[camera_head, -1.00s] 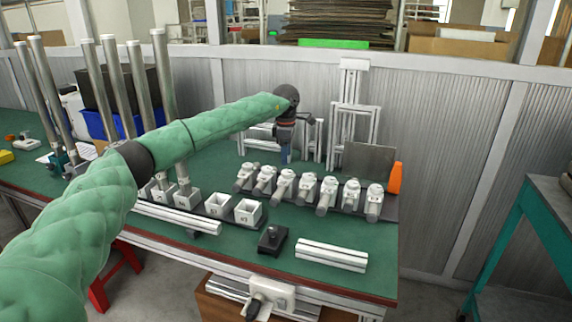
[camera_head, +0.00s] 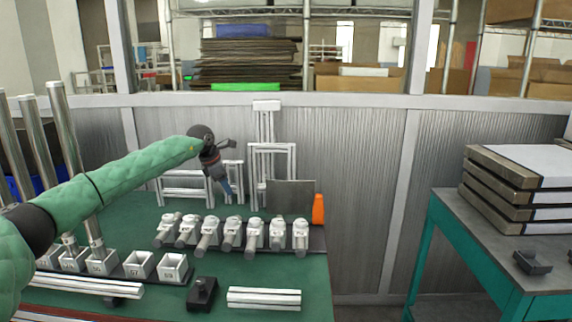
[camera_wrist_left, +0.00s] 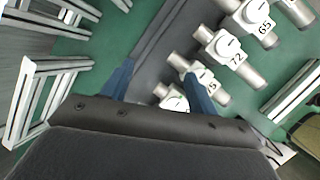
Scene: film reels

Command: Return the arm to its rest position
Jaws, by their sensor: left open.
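My left arm (camera_head: 105,187) is green and padded and comes in from the left of the head view. Its gripper (camera_head: 226,188) hangs at a slant over the green workbench, in front of a small metal frame and above a row of white numbered devices (camera_head: 232,230). My right gripper is in neither view.
The green workbench (camera_head: 220,290) holds white square cups (camera_head: 139,264), tall metal tubes (camera_head: 75,140), a black block (camera_head: 202,293), a metal profile (camera_head: 264,298) and an orange piece (camera_head: 318,209). A teal-legged table (camera_head: 480,265) with stacked cases (camera_head: 500,190) stands at right; a floor gap separates them.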

